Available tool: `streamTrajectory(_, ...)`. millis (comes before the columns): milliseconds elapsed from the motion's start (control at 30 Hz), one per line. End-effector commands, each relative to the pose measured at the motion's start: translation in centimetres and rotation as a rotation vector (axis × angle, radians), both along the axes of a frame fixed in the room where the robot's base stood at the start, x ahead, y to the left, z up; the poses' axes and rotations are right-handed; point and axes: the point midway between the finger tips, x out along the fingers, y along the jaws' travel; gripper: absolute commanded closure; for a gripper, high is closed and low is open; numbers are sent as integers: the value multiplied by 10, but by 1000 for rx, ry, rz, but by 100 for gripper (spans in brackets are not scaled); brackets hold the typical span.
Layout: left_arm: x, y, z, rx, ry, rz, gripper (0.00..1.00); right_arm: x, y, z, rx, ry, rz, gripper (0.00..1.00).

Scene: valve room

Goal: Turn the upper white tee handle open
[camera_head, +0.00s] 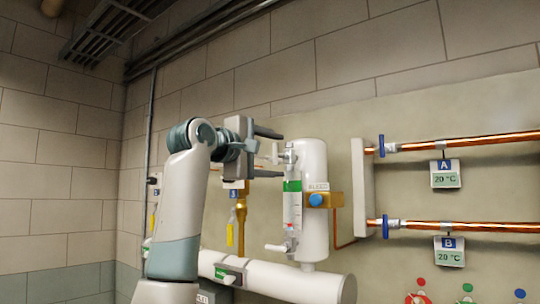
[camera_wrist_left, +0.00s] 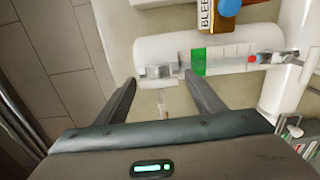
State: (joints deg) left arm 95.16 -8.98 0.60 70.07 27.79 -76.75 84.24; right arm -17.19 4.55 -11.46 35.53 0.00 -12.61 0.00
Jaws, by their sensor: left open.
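A vertical sight glass (camera_head: 292,205) with a green band stands on a white cylinder (camera_head: 315,160). The small upper white tee handle (camera_head: 276,155) is at the top fitting of the glass; in the left wrist view that fitting (camera_wrist_left: 160,71) lies just beyond the fingertips. A lower white tee handle (camera_head: 276,248) sticks out left at the bottom of the glass. My left gripper (camera_head: 279,153) is open, its fingers one above the other at the upper handle's height. In the left wrist view my left gripper (camera_wrist_left: 160,80) has nothing clamped. I cannot tell whether a finger touches the handle.
A blue knob (camera_head: 316,200) on a brass block marked BLEED is right of the glass. A horizontal white tank (camera_head: 290,280) runs below. A brass pipe (camera_head: 241,220) stands behind my arm. Copper pipes (camera_head: 470,141) with blue flanges run right. Open space lies left.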

Motion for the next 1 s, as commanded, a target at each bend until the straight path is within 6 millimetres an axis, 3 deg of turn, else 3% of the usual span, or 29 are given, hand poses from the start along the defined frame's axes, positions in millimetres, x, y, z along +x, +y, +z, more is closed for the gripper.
streamTrajectory(367, -20, 14, -2, -1, -3, 0, 38, 0, 0, -17, 0, 0, 0, 69)
streamTrajectory(1000, -119, 87, -4, -2, -4, 2, 38, 0, 0, -79, 0, 0, 0, 69)
